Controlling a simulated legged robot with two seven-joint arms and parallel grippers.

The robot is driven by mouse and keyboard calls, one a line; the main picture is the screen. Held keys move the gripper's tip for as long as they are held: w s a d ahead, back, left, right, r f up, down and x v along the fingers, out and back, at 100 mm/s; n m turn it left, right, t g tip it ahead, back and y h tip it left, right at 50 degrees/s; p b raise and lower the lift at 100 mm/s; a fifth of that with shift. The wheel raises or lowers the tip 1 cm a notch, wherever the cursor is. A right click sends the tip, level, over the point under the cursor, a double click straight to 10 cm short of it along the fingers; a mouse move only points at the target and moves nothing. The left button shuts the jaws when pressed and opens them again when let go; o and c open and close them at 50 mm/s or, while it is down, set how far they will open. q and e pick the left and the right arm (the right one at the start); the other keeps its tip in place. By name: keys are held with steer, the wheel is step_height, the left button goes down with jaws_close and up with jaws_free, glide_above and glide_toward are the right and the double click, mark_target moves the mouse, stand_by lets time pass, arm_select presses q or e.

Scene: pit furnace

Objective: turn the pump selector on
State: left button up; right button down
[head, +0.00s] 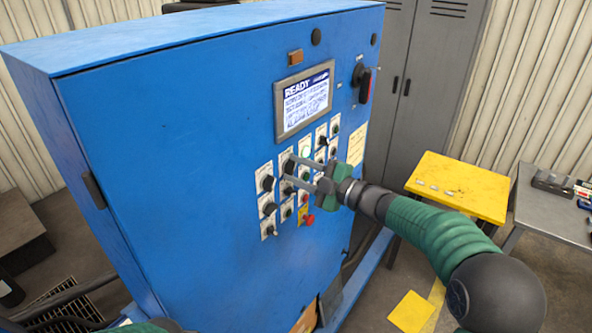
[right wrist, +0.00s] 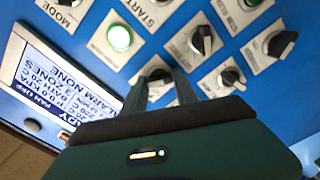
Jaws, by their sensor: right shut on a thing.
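The blue control cabinet (head: 150,150) carries rows of black selector knobs and buttons on white label plates. My right gripper (head: 287,172) reaches in from the right, with its two fingers at a black selector knob (head: 287,164) in the upper row. In the right wrist view, the fingers (right wrist: 160,88) are shut on this knob (right wrist: 156,72), and its label is mostly hidden. I cannot read which knob is the pump selector. My left gripper is out of view.
A lit green button (right wrist: 120,38) is near the gripped knob. The screen (head: 304,101) reads READY. A red button (head: 309,219) sits below the fingers. A yellow table (head: 460,185) and grey lockers (head: 430,80) stand to the right.

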steer(key=c, duration=1.1)
jaws_free()
steer(key=shift+d+f, duration=0.1)
steer(key=shift+f, duration=0.3)
steer(key=shift+o, duration=0.7)
steer(key=shift+d+r, duration=0.15)
steer(key=shift+d, duration=0.05)
steer(key=b+v, duration=0.6)
steer(key=v, duration=1.1)
steer(key=shift+w, duration=0.15)
